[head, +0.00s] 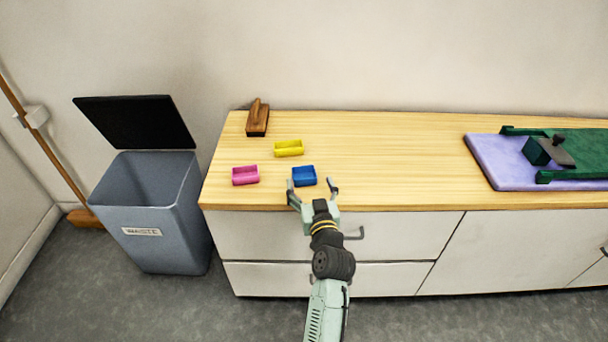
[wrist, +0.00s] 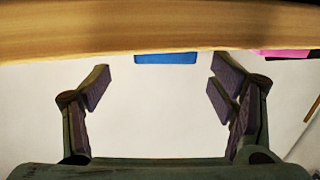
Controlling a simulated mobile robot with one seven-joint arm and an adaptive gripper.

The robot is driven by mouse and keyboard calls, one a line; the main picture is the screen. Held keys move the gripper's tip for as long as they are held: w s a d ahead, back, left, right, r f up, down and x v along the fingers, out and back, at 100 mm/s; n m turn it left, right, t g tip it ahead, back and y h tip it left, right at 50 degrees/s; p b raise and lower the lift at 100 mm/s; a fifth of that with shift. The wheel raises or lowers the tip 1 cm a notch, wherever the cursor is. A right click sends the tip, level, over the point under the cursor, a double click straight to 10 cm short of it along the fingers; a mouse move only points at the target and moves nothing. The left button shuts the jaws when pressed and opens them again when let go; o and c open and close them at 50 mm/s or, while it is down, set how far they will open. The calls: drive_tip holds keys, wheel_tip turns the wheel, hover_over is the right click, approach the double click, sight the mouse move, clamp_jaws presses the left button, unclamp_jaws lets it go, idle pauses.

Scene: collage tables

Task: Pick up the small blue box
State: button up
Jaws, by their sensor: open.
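The small blue box (head: 304,176) sits on the wooden counter (head: 400,150) near its front edge. My gripper (head: 313,187) is at the front edge, just on the near side of the blue box, with its two fingers spread apart. In the wrist view the open fingers of my gripper (wrist: 157,90) have nothing between them. The blue box (wrist: 166,58) shows there as a strip at the counter's edge, roughly between the fingers and beyond them. Most of it is cut off from that view.
A pink box (head: 245,175) lies left of the blue one and a yellow box (head: 289,148) behind it. A wooden-handled block (head: 257,118) stands at the back left. A purple mat (head: 486,160) with green items lies right. A waste bin (head: 150,210) stands left of the counter.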

sight(302, 167)
drive_tip(key=x, duration=0.1)
drive_tip(key=p+x, duration=0.1)
drive_tip(key=x, duration=0.2)
drive_tip(key=shift+w+a+f, duration=0.1)
drive_tip(key=shift+w+a, duration=0.1)
drive_tip(key=shift+a, duration=0.1)
drive_tip(key=shift+c, duration=0.2)
drive_tip(key=c, duration=0.8)
